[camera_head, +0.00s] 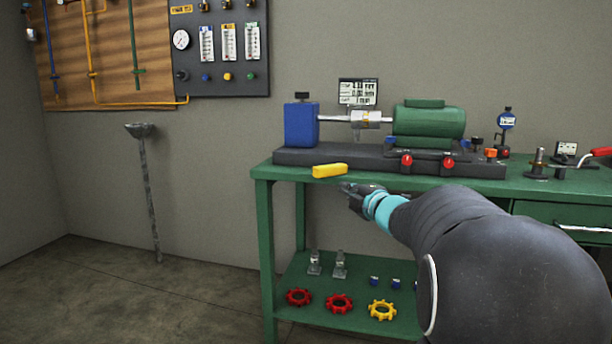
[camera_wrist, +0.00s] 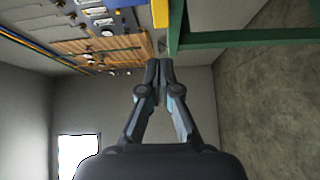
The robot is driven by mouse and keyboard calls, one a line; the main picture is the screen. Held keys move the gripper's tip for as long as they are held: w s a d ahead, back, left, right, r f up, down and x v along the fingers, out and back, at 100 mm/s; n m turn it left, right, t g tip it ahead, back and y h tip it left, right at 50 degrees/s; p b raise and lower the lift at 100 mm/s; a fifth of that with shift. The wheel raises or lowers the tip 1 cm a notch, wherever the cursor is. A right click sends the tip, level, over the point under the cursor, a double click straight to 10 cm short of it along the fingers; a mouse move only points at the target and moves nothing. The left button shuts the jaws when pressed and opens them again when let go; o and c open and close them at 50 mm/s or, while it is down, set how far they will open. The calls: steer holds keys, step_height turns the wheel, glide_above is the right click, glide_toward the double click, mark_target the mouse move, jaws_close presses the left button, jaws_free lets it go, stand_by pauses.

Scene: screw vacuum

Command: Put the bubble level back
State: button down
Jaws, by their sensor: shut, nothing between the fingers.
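A yellow bar-shaped block (camera_head: 330,170), which looks like the bubble level, lies at the front edge of the green workbench (camera_head: 262,174), in front of the dark machine base. It shows as a yellow patch (camera_wrist: 160,14) at the top of the wrist view. My gripper (camera_head: 348,188) is just below and to the right of it in the head view, near the bench's front edge, apart from it as far as I can tell. In the wrist view my gripper (camera_wrist: 158,64) has its fingertips together with nothing between them.
A machine with a blue block (camera_head: 301,124) and a green motor (camera_head: 429,121) stands on the bench. A dial gauge stand (camera_head: 505,122) is further right. Valve handwheels (camera_head: 339,303) lie on the lower shelf. The floor left of the bench is clear around a thin stand (camera_head: 148,190).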

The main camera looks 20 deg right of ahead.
steer(key=n+y, duration=0.1)
glide_toward(326, 172)
steer(key=w+a, duration=0.4)
steer(key=shift+w+d+p, duration=0.6)
steer(key=shift+w+d, duration=0.55)
steer(key=shift+d, duration=0.1)
steer(key=shift+w+d, duration=0.25)
steer(key=shift+w, duration=0.1)
